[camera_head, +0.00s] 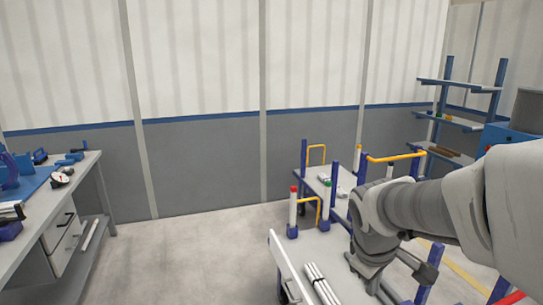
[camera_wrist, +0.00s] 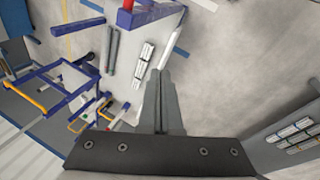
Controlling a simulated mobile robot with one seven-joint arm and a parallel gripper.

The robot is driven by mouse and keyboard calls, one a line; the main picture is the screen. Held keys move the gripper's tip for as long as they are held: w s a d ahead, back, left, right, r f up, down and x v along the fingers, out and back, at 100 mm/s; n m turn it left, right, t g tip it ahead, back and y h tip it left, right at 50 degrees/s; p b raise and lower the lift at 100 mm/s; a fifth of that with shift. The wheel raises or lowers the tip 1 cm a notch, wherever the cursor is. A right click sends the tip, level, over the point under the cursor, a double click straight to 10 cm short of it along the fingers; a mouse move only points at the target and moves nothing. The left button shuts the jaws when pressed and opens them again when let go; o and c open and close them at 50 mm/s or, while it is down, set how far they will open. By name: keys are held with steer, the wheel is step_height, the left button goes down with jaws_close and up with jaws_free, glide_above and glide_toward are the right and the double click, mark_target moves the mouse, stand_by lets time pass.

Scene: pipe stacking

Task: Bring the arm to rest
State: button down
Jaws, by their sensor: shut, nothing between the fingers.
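My gripper (camera_wrist: 160,75) is shut and empty in the wrist view, its two fingers together. In the head view my arm reaches in from the right and bends down over the pipe cart; the gripper tips are not clear there. White pipes (camera_head: 321,284) lie in a bundle on the cart's flat top (camera_head: 300,244), beside and below my arm. In the wrist view light pipe bundles (camera_wrist: 144,63) lie below, left of my fingers, apart from them.
The cart has blue posts (camera_head: 334,185) and yellow rails (camera_head: 394,157). A workbench (camera_head: 40,195) with tools stands at the left. A blue shelf rack (camera_head: 447,119) stands at the back right. The floor (camera_head: 185,255) between bench and cart is clear.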

steer(key=s+a+r+m+t+y, duration=0.1)
steer(key=s+a+r+m, duration=0.1)
steer(key=s, duration=0.4)
steer(key=s+a+r+m+t+y, duration=0.1)
steer(key=s+a+r+m, duration=0.2)
steer(key=s, duration=0.4)
steer(key=shift+r+m+y+p, duration=0.35)
steer(key=shift+r+m, duration=0.35)
steer(key=shift+m, duration=0.3)
